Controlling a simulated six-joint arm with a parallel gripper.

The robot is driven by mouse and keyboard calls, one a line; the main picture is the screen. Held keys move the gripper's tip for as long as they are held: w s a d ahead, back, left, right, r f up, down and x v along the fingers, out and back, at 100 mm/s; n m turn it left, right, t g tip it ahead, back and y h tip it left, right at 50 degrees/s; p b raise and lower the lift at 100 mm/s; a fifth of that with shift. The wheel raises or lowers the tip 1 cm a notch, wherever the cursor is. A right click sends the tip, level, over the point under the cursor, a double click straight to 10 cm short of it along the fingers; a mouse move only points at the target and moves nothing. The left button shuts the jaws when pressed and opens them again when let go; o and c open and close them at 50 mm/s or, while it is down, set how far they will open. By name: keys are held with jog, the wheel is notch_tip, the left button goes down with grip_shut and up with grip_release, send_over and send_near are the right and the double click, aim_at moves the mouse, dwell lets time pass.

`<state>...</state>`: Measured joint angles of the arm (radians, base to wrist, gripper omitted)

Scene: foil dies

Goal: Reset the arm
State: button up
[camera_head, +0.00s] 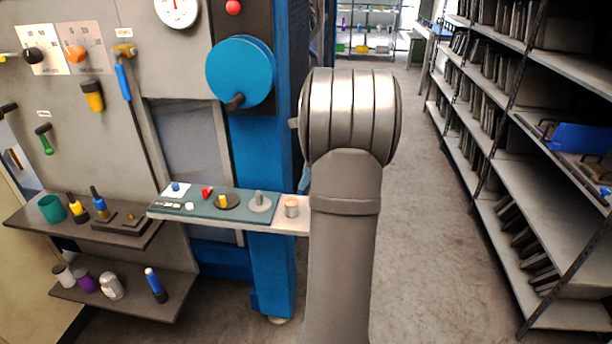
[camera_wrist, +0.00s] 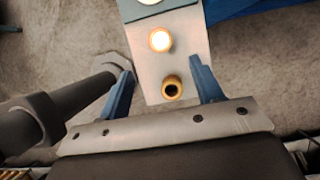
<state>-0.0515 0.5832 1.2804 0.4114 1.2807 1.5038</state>
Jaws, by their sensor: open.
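My gripper (camera_wrist: 161,66) shows in the wrist view with its two blue fingers wide apart and nothing held between them. It is over the pale end of a narrow shelf (camera_wrist: 190,55). A brass-coloured round piece with a bright top (camera_wrist: 160,40) stands on that shelf, just ahead of the fingers. A smaller brass piece with a dark hole (camera_wrist: 172,90) is between the fingers in the picture, apart from both. A copper-and-silver cylinder (camera_head: 291,207) shows left of my arm.
A green mat (camera_head: 178,207) on the shelf carries small pieces, including a red one (camera_head: 207,192) and a yellow one (camera_head: 222,201). A blue wheel (camera_head: 240,72) with a handle juts from the machine. Lower left shelves hold cups and bottles. Floor (camera_head: 425,230) right of my arm is clear.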

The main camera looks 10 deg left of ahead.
aim_at(286, 202)
jog(key=shift+f, duration=0.1)
jog(key=x, duration=1.2)
jog(key=shift+f, duration=0.3)
notch_tip(286, 202, up, 3)
jog(key=shift+r, duration=0.8)
